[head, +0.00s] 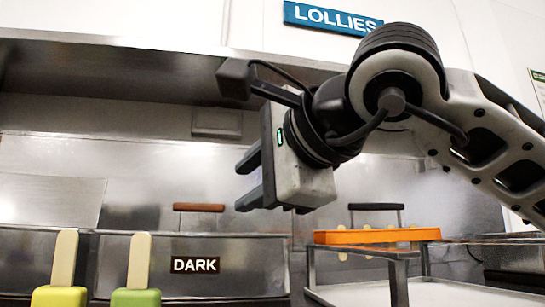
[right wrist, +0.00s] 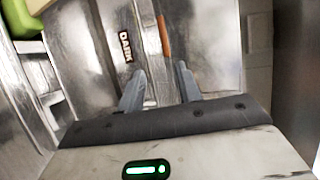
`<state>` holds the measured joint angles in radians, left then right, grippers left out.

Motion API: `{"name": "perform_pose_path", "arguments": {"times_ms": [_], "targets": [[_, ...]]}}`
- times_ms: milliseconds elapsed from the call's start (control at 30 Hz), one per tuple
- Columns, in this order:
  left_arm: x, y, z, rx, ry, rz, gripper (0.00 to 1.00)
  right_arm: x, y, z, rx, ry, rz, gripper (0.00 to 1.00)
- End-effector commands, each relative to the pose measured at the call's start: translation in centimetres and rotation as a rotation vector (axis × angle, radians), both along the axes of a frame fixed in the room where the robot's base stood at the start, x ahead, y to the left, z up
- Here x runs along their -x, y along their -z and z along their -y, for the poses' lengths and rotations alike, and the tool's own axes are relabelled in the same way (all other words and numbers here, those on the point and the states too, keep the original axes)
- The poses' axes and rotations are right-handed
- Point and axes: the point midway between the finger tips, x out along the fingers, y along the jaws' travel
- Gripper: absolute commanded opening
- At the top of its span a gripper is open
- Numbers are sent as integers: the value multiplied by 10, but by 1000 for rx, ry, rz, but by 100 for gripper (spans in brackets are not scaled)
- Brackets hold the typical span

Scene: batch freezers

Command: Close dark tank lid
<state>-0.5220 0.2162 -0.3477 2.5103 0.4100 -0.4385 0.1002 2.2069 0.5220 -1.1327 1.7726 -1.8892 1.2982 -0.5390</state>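The dark tank is a metal box whose front carries a black DARK label (head: 195,265); the label also shows in the right wrist view (right wrist: 126,47). A brown handle bar (head: 198,207) shows just above and behind the tank's front edge, and in the right wrist view (right wrist: 164,36). I cannot tell clearly how far the lid under it is raised. My right gripper (head: 242,183) is above and right of the handle in the head view, fingers apart and empty. In the right wrist view its fingertips (right wrist: 160,72) point toward the tank, apart from the handle. My left gripper is out of view.
A yellow lolly (head: 59,296) and a green lolly (head: 136,298) stand upright at the front left. An orange mould (head: 376,236) with sticks lies on a metal rack at the right. A black handle (head: 376,207) is behind it. A metal hood edge (head: 110,43) runs overhead.

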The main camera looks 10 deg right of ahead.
Motion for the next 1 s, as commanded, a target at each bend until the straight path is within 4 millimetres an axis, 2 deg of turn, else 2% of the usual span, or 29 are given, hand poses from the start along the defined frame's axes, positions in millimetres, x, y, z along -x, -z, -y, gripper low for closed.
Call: {"name": "perform_pose_path", "arguments": {"times_ms": [100, 300, 1000], "targets": [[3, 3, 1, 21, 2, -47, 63, 20, -7, 11, -1, 0, 2, 35], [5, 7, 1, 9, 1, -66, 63, 37, -11, 20, -1, -1, 2, 35], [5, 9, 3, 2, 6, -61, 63, 40, -11, 21, -1, -2, 2, 35]]}}
